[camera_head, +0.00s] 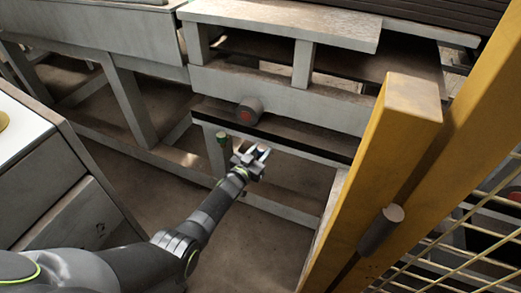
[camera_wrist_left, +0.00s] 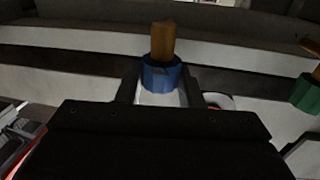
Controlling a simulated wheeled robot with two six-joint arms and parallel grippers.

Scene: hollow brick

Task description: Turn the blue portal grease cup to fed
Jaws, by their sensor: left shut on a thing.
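The blue portal grease cup (camera_wrist_left: 162,76) is a ribbed blue collar with a brass-coloured cylinder (camera_wrist_left: 162,40) standing out of it, at the middle of the left wrist view. My left gripper (camera_head: 258,153) has its fingers on either side of the blue collar and is shut on it. In the head view the gripper is at the front of the grey machine frame, and the cup is mostly hidden by the fingers. What is marked on the cup is too dark to read. My right gripper is not in view.
A green cup (camera_wrist_left: 305,92) with a brass-coloured stem is to the right in the wrist view; in the head view it (camera_head: 222,139) is just left of my gripper. A yellow post (camera_head: 390,150) stands to the right.

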